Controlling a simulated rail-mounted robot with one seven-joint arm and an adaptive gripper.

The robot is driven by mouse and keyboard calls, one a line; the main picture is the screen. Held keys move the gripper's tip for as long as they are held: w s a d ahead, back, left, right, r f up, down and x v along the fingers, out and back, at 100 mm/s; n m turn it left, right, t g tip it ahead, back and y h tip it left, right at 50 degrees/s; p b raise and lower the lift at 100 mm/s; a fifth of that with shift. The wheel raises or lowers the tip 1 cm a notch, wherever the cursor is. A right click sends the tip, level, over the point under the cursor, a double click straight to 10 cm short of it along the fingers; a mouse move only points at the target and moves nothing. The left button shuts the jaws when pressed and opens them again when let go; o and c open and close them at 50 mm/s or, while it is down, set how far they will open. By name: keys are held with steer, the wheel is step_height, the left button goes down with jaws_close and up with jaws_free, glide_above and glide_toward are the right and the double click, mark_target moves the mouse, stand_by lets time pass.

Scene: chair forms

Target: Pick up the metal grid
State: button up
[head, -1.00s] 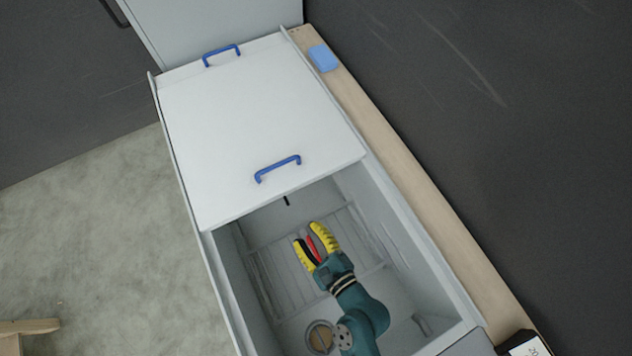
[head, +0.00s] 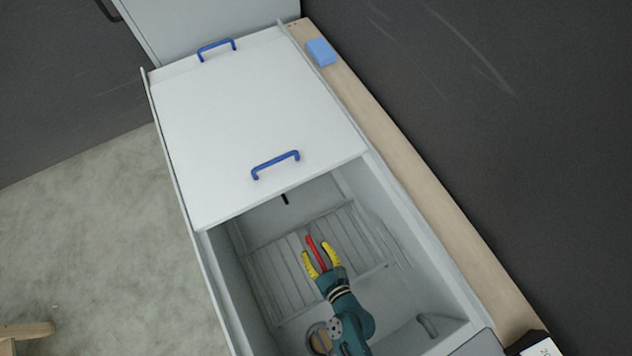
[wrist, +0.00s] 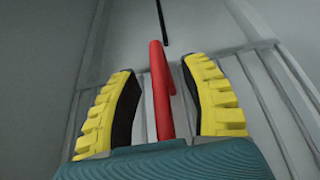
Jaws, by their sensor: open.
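The metal grid (head: 279,268) is a grey panel of parallel bars lying low inside the open part of the white box. Its bars also show in the wrist view (wrist: 284,112). My gripper (head: 317,249) is inside the box, over the grid, with its two yellow fingers apart. A red bar (head: 311,246) stands between the fingers and reaches past their tips; in the wrist view the red bar (wrist: 161,90) has a gap to each finger. I cannot tell how the red bar joins the grid. My gripper hides part of the grid.
A white lid (head: 250,120) with two blue handles (head: 276,164) covers the far part of the box. The box walls (head: 425,255) stand close around my arm. A blue block (head: 321,52) lies on the wooden ledge (head: 400,160) at right. A round opening (head: 320,338) shows near my arm.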

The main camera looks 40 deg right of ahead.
jaws_close()
steer(key=shift+r, duration=0.1)
stand_by(0.3)
